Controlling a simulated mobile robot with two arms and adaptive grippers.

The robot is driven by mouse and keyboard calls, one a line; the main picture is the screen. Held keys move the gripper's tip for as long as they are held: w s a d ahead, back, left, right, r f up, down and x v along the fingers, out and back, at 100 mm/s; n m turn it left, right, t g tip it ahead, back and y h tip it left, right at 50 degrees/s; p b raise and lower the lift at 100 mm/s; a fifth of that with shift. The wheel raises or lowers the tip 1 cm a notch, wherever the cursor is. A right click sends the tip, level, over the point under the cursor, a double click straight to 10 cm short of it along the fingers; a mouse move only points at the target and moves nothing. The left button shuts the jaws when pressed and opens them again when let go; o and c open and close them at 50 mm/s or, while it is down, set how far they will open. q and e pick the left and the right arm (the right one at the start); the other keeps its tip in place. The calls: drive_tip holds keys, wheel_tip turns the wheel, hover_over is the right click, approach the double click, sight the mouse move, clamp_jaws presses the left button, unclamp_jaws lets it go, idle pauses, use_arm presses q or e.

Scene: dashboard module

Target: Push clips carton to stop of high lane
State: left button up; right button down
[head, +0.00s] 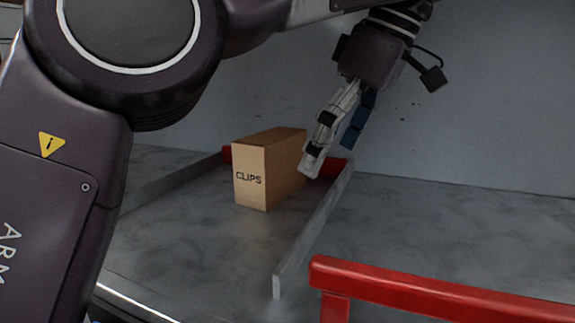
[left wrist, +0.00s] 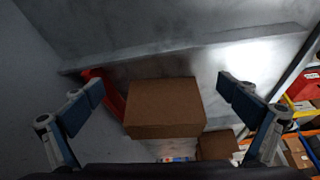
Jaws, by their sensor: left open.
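The clips carton (head: 284,163), brown with CLIPS on its pale front face, stands upright in a lane between two grey side rails. The lane's red stop (head: 331,168) shows behind it on both sides; the carton hides its middle, and I cannot tell if they touch. My left gripper (head: 332,153) is open and empty, pointing down by the carton's right far side, close to the right rail. In the left wrist view the carton (left wrist: 165,105) appears between the spread fingers, with red of the stop (left wrist: 104,92) left of it. My right gripper is not in view.
The right rail (head: 315,225) runs from the stop towards the front. A red bar (head: 430,290) crosses the front right. The grey surface right of the lane is clear. Shelves with coloured bins (left wrist: 300,90) show at the right of the left wrist view.

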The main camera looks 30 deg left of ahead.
sight(272, 136)
use_arm(q)
drive_tip(key=a, duration=0.3)
drive_tip(key=shift+a, duration=0.4)
drive_tip(key=a, duration=0.6)
drive_tip(key=shift+w+a, duration=0.15)
drive_tip(key=shift+a, duration=0.25)
drive_tip(key=x, duration=0.3)
drive_tip(key=shift+d+f, duration=0.15)
drive_tip(key=shift+f, duration=0.1)
drive_tip(key=shift+w+a+f, duration=0.1)
drive_tip(key=shift+a+f, duration=0.2)
drive_tip(key=shift+f, duration=0.35)
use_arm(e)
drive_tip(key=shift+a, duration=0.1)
